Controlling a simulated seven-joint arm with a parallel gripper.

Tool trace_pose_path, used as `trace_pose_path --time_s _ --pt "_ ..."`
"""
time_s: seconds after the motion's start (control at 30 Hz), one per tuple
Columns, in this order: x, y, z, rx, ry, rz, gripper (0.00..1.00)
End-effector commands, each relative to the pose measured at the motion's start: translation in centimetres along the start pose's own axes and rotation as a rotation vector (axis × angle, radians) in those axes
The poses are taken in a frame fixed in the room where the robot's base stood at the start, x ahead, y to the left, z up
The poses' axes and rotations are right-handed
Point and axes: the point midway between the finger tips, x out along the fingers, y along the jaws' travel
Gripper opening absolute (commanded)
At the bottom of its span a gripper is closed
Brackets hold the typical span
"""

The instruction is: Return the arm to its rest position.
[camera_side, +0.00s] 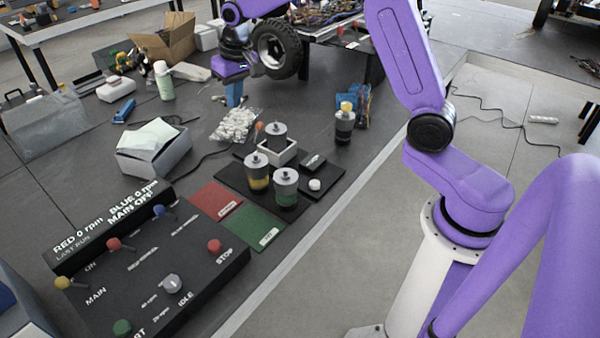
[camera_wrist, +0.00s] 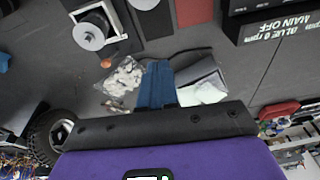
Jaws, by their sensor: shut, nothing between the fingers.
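My gripper (camera_side: 235,98) has blue fingers and hangs at the back of the dark table, in front of a black wheel and beside a bag of white pieces. In the wrist view its fingers (camera_wrist: 157,70) are together with nothing between them. My purple arm reaches in from the right on a white column. No rest position is marked in either view.
A control panel (camera_side: 150,275) with levers and a display reading MAIN OFF stands at front left. Grey cylinders (camera_side: 286,180) stand mid-table near red (camera_side: 215,200) and green (camera_side: 253,227) mats. The bag (camera_side: 235,125), grey box (camera_side: 172,160) and wheel (camera_side: 275,48) are near the gripper.

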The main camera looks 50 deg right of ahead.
Motion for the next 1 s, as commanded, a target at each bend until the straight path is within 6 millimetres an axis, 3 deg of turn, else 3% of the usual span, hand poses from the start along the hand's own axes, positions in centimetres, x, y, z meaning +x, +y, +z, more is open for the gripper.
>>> trace_pose_path --time_s 0.2,0.47,0.63,0.8,1.0 --pt "-2.7 -4.2 7.5 -0.236 -0.035 -0.027 0.0" --pt "-5.2 -6.1 17.3 -0.512 -0.074 -0.053 0.0" --pt "-6.3 -5.7 23.8 -0.693 -0.098 -0.067 0.0" --pt "-7.1 -4.0 30.0 -0.873 -0.121 -0.079 0.0" --pt "-7.4 -1.3 35.7 -1.055 -0.144 -0.088 0.0"
